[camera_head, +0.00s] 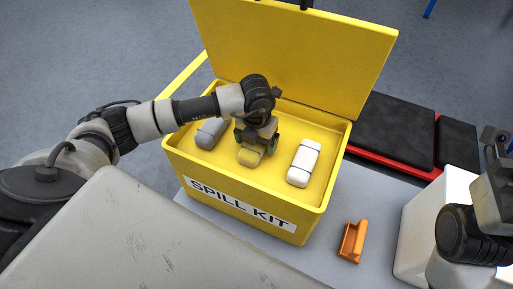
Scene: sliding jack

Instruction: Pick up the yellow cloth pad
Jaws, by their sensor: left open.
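The yellow cloth pad (249,157) lies in the yellow spill kit box (312,222), between a grey pad and a white pad. My left gripper (253,148) is over the yellow pad, pointing down into the box, with its fingers at the pad and partly hidden by the wrist. It is open. Whether the fingers touch the pad cannot be told. My right arm shows at the right edge, and its gripper tips are not clearly visible.
The grey roll (211,133) and the white roll (303,163) flank the yellow pad. The box lid (300,50) stands open behind. An orange bracket (353,241) lies on the grey surface at the front right. Black pads on a red base (393,128) lie to the right.

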